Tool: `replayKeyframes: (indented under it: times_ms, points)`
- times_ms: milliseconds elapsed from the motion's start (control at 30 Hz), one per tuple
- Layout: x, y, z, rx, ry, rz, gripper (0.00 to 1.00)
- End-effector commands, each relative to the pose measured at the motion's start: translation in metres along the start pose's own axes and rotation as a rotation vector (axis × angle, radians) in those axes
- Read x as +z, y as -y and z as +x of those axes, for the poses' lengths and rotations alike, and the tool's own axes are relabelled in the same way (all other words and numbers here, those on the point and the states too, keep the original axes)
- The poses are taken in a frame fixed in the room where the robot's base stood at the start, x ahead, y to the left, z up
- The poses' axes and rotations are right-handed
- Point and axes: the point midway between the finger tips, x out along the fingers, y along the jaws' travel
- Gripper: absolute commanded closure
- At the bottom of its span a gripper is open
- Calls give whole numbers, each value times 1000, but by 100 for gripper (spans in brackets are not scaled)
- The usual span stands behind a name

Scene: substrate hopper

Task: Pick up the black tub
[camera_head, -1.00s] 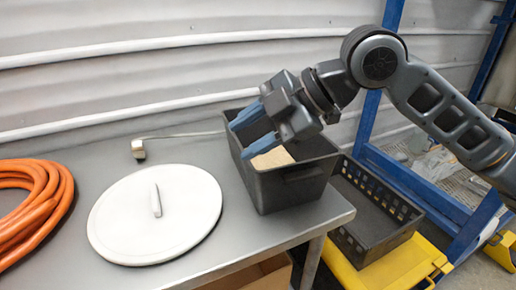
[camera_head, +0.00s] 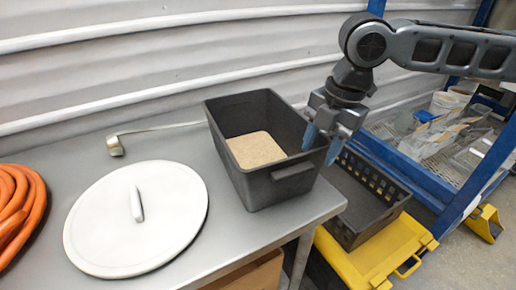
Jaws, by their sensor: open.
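The black tub (camera_head: 292,184) stands upright on the grey metal table, near its right end. It is open at the top, with tan grainy substrate (camera_head: 256,149) inside and a handle on its near end wall. My gripper (camera_head: 321,144) points down with its blue fingers apart, at the tub's right rim. One finger shows in front of the tub's right side and the other beyond it to the right. I cannot tell whether a finger touches the wall.
An orange hose (camera_head: 17,208) is coiled at far left. Right of the table, a black crate (camera_head: 375,233) sits on a yellow case (camera_head: 372,270). A blue-framed rack (camera_head: 425,180) stands behind.

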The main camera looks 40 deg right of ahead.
Motion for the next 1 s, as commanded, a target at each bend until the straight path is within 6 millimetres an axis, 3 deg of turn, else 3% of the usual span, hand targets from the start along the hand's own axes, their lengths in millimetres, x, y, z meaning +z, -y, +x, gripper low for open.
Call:
replayKeyframes:
  times_ms: [300, 600, 1000]
  points:
    - [-1, 0, 40, 1, -1, 0, 54]
    - [0, 0, 45, 1, 0, 0, 55]
    - [0, 0, 44, 1, 0, 0, 93]
